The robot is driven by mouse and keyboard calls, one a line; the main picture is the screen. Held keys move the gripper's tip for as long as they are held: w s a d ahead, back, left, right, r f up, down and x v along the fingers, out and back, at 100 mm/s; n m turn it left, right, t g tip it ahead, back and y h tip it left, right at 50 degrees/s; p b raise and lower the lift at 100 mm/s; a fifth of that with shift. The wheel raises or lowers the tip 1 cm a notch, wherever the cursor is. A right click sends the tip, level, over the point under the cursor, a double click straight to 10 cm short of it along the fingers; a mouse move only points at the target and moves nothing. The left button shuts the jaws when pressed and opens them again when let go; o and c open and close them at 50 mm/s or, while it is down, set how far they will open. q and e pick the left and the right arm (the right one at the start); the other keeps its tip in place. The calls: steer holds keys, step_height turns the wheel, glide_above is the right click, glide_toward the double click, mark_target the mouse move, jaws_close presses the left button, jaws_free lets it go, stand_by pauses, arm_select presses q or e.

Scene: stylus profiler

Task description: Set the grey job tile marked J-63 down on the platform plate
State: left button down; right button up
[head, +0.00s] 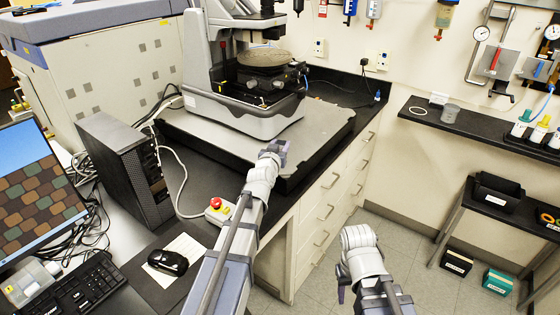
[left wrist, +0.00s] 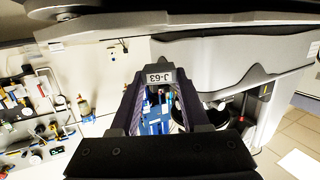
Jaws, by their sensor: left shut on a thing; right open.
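My left gripper (head: 277,148) is over the front part of the grey platform plate (head: 325,122), in front of the stylus profiler (head: 245,112). In the left wrist view its two dark fingers (left wrist: 158,90) are shut on the grey job tile (left wrist: 158,77), whose white label reads J-63. In the head view I cannot make out the tile at the fingertips, and I cannot tell how high it is above the plate. My right gripper (head: 342,288) hangs low over the floor, right of the drawers, open and apart from everything.
The profiler, with its round stage (head: 264,56), fills the back of the plate. A black computer tower (head: 125,165) stands left, and a red stop button (head: 216,203) sits near my left arm. The plate's right front is bare. A wall shelf (head: 480,140) is at right.

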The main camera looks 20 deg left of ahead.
arm_select(q)
step_height(320, 180, down, 4)
steer(key=b, duration=0.3)
steer(key=shift+r+b, duration=0.2)
steer(key=shift+b, duration=0.15)
steer(key=shift+f, duration=0.2)
steer(key=shift+c, duration=1.9)
jaws_free()
steer(key=shift+r, duration=0.1)
